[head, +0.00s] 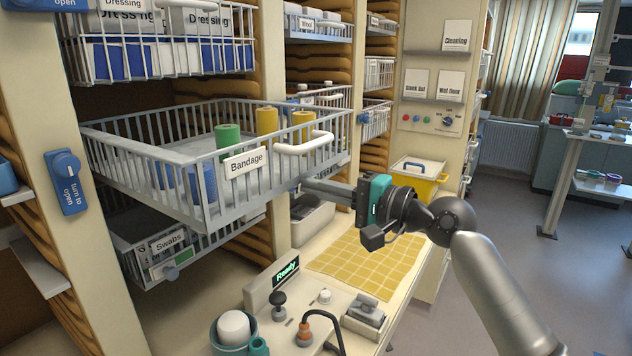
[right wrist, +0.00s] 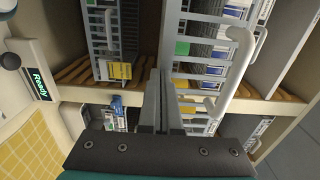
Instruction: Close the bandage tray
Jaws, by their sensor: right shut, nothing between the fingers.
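The bandage tray (head: 208,190) is a grey barred basket labelled "Bandage", pulled well out of the shelf unit. It holds a green roll (head: 228,137), yellow rolls (head: 267,121) and blue items. A white handle (head: 305,143) is on its front; a white bar handle also shows in the right wrist view (right wrist: 240,65). My right gripper (head: 303,185) is shut and empty, just below and in front of the handle near the tray's right part. Whether it touches the tray I cannot tell. Its closed fingers show in the right wrist view (right wrist: 162,90). My left gripper is not in view.
The dressing basket (head: 160,60) is above the tray and the swabs basket (head: 165,245) below. A counter with a yellow checked mat (head: 365,262), a "Ready" display (head: 286,271) and small fittings lies under my right arm. A yellow box (head: 418,180) stands behind. Open floor is at right.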

